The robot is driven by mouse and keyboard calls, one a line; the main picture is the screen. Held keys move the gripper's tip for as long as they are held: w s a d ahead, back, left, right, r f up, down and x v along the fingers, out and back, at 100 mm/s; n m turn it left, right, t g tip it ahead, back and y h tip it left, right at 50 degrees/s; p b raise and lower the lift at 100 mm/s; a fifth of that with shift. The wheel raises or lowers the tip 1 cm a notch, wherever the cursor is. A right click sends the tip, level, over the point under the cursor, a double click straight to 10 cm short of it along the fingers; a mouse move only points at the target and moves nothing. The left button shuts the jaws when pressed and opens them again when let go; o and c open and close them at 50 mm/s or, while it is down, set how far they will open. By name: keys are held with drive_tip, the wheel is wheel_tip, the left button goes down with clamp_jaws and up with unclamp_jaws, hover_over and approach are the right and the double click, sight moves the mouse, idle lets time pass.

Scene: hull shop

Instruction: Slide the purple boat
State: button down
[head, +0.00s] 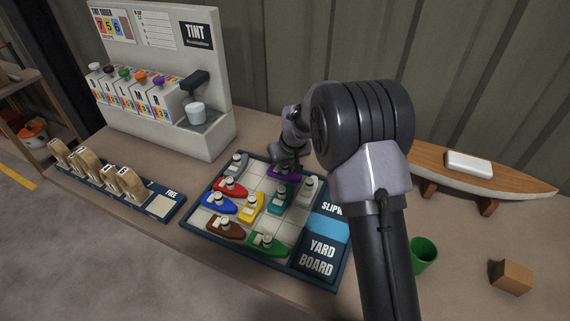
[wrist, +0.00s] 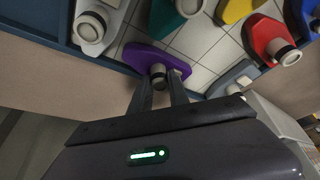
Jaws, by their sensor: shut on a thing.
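The purple boat (head: 284,174) lies on the yard board (head: 318,252) along its far edge, partly hidden by my arm in the head view. In the wrist view the purple boat (wrist: 145,57) shows with a pale deck block and a dark-banded funnel. My gripper (wrist: 160,82) is shut on the funnel of the purple boat, its two fingers on either side. In the head view the gripper (head: 284,165) is above the boat, its fingertips hard to make out.
Red (head: 230,187), blue (head: 218,204), yellow (head: 250,207), teal (head: 280,199), brown (head: 226,228), green (head: 268,244) and grey (head: 307,188) boats crowd the board. Bare tiles show between some. A tint machine (head: 215,120), green cup (head: 424,254) and wooden block (head: 511,277) stand around it.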

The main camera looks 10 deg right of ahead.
drive_tip(key=shift+w+a+r, duration=0.1)
drive_tip(key=shift+w+a, duration=0.1)
drive_tip(key=shift+a, duration=0.15)
drive_tip(key=w+a, duration=0.1)
drive_tip(key=w+a+p, duration=0.1)
drive_tip(key=a, duration=0.1)
drive_tip(key=a+p, duration=0.1)
drive_tip(key=shift+w+a, duration=0.4)
drive_tip(key=c, duration=1.3)
unclamp_jaws()
drive_tip(key=shift+o, duration=0.2)
drive_tip(key=p+v, duration=0.5)
drive_tip(key=v, duration=1.2)
